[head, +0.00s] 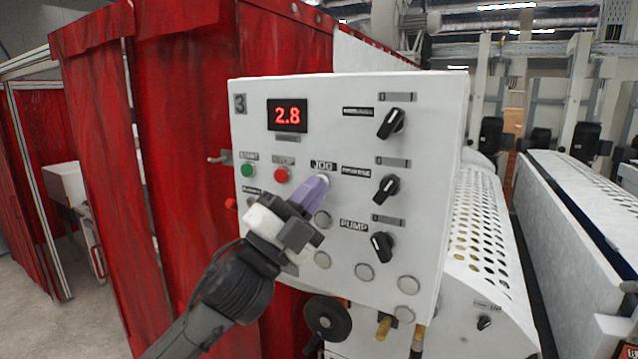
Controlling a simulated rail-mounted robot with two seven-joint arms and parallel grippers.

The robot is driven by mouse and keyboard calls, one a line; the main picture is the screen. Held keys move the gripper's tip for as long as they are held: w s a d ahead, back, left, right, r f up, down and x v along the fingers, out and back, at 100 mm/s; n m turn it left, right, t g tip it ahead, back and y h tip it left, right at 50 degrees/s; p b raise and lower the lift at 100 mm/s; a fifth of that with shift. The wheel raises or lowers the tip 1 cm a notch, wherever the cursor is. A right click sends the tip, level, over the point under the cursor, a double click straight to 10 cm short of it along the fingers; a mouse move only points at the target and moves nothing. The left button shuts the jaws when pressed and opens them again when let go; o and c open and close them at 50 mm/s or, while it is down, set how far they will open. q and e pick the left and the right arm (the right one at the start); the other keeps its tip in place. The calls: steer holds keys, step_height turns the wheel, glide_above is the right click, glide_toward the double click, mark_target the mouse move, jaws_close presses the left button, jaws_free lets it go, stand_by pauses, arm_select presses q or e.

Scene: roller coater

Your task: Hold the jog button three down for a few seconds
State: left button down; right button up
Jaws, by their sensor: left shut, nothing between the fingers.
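A white control panel (340,120) marked 3 faces me, with a red display reading 2.8. The JOG label shows on it, and a pale round button (324,179) sits just below the label. My left gripper (322,184) comes up from the lower left, with its purple fingers shut and empty. Its fingertips are at the jog button and cover part of it. I cannot tell whether they touch it or whether it is pressed in. My right gripper is not in view.
A green start button (247,171) and a red stop button (281,175) sit left of the jog button. Black rotary knobs (391,123) line the panel's right side. Red curtains (185,130) hang behind. A perforated white guard (475,230) stands at the right.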

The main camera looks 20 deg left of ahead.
arm_select(q)
steer(key=shift+s+a, duration=0.15)
steer(key=shift+s, duration=0.6)
steer(key=shift+s+a, duration=0.25)
steer(key=shift+s, duration=1)
steer(key=shift+s+a, duration=0.25)
steer(key=shift+s, duration=0.95)
